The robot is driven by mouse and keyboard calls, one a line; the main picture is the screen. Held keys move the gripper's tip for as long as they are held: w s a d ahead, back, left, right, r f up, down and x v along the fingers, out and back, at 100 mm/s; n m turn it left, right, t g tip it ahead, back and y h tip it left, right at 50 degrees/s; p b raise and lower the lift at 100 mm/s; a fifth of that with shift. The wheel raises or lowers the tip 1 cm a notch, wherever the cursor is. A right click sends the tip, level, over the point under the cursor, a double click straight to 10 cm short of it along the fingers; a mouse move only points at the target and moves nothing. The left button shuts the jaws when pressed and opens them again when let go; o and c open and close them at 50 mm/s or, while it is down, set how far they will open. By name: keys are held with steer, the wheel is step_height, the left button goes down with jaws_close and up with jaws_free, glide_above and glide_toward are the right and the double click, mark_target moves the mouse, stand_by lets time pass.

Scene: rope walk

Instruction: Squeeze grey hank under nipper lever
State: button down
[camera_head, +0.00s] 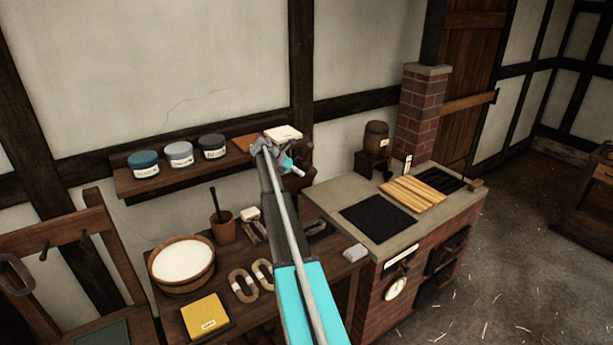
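My arm rises through the middle of the view and bends near the shelf. My gripper (298,171) is small and partly hidden at its far end, so I cannot tell whether it is open or holds anything. Two looped hanks, a brownish-grey one (239,284) and another beside it (259,269), lie on the bench with pale bands. A greyish hank (249,232) lies farther back, partly behind my arm. A dark loop (317,228) lies right of the arm. I cannot make out the nipper lever; dark wooden parts (307,160) show beside my gripper.
Labelled jars (179,154) stand on the wall shelf. A brick stove (375,250) adjoins on the right.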

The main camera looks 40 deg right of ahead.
steer(key=shift+w+d+r, duration=0.1)
steer(key=shift+w+r, duration=0.25)
steer(key=shift+w, duration=0.1)
